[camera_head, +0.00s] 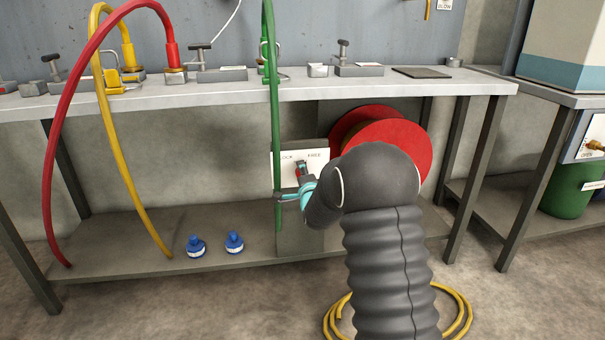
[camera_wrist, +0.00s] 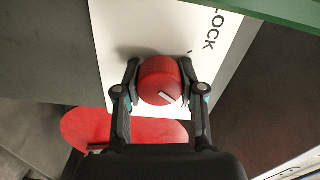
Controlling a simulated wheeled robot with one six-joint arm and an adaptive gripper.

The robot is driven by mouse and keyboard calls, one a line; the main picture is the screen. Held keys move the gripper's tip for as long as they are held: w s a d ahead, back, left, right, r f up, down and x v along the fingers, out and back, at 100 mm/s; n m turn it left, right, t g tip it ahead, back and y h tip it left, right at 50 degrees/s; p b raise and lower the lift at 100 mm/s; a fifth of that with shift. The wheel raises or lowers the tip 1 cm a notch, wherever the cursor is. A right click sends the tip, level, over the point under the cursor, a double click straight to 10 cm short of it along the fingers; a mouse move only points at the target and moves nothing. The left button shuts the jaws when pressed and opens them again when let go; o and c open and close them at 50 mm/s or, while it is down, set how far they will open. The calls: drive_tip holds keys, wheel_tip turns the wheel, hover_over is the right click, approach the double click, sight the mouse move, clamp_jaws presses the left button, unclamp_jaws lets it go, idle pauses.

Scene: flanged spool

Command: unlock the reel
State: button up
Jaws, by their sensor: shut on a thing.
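The reel (camera_head: 411,140) has red flanges and sits under the bench, partly hidden behind my arm. One flange (camera_wrist: 92,130) also shows at the lower left of the wrist view. Left of the reel is a white plate (camera_head: 318,157) lettered LOCK and FREE. A round red knob (camera_wrist: 160,76) stands on this plate. Its short pale mark lies near the lower side of its face in the wrist view, where LOCK shows at upper right and FREE is out of sight. My gripper (camera_wrist: 161,84) is shut on the knob, one finger on each side. In the head view my gripper (camera_head: 302,180) partly covers the knob.
A green hose (camera_head: 275,120) hangs close to the plate's left edge. Red (camera_head: 53,160) and yellow (camera_head: 122,160) hoses arch down further left. Two blue fittings (camera_head: 234,242) stand on the lower shelf. The bench top (camera_head: 180,98) overhangs the plate.

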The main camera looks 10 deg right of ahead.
idle(0.4)
drive_tip(key=o, duration=1.1)
drive_tip(key=shift+o, duration=0.2)
drive_tip(key=s, duration=1.2)
